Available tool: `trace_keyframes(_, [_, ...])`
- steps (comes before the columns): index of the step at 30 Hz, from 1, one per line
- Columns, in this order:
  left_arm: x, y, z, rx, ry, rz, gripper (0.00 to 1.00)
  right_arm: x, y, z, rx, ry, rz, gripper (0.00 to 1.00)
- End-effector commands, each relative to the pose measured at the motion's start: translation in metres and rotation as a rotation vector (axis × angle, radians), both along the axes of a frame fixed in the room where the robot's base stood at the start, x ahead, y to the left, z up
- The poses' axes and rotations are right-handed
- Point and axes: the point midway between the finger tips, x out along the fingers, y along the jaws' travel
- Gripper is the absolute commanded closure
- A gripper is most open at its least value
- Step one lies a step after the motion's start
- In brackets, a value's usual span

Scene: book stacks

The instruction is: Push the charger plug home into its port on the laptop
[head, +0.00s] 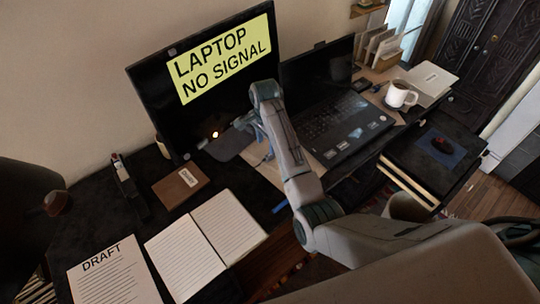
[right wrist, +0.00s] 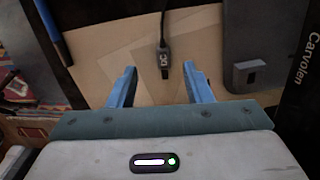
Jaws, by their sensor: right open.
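The black charger plug (right wrist: 163,60) with a white mark lies on a tan mat (right wrist: 105,70) in the right wrist view. Its cable runs up out of that view. My right gripper (right wrist: 160,88) is open, its blue fingers apart, with the plug ahead of the gap and slightly beyond the tips. Nothing is between the fingers. In the head view the open dark laptop (head: 335,125) stands on the desk, right of my right arm. Its port cannot be seen. My left gripper is out of view.
A monitor (head: 150,95) reading "LAPTOP NO SIGNAL" stands behind. Its grey foot (right wrist: 265,40) shows beside the mat in the wrist view. A blue pen (right wrist: 48,20) lies at the mat's edge. An open notebook (head: 200,245), brown box (head: 181,186) and white mug (head: 398,95) are around.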

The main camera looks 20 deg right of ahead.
Motion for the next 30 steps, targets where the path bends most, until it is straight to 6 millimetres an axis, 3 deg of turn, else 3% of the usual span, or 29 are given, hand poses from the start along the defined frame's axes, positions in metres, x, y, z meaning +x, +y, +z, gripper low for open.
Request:
trace_keyframes(11, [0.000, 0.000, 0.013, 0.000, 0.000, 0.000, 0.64, 0.001, 0.000, -0.036, -0.001, 0.002, 0.002, 0.55])
trace_keyframes(18, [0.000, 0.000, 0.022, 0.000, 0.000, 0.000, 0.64, 0.004, 0.000, -0.070, 0.000, 0.001, 0.002, 0.55])
trace_keyframes(27, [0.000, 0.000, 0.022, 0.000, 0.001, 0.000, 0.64, 0.004, 0.000, -0.078, 0.000, -0.002, 0.001, 0.55])
trace_keyframes(28, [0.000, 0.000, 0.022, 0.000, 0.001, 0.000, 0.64, 0.004, 0.000, -0.078, 0.000, -0.002, 0.001, 0.56])
trace_keyframes(30, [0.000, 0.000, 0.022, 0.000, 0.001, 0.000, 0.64, 0.004, 0.000, -0.078, 0.000, -0.002, 0.002, 0.70])
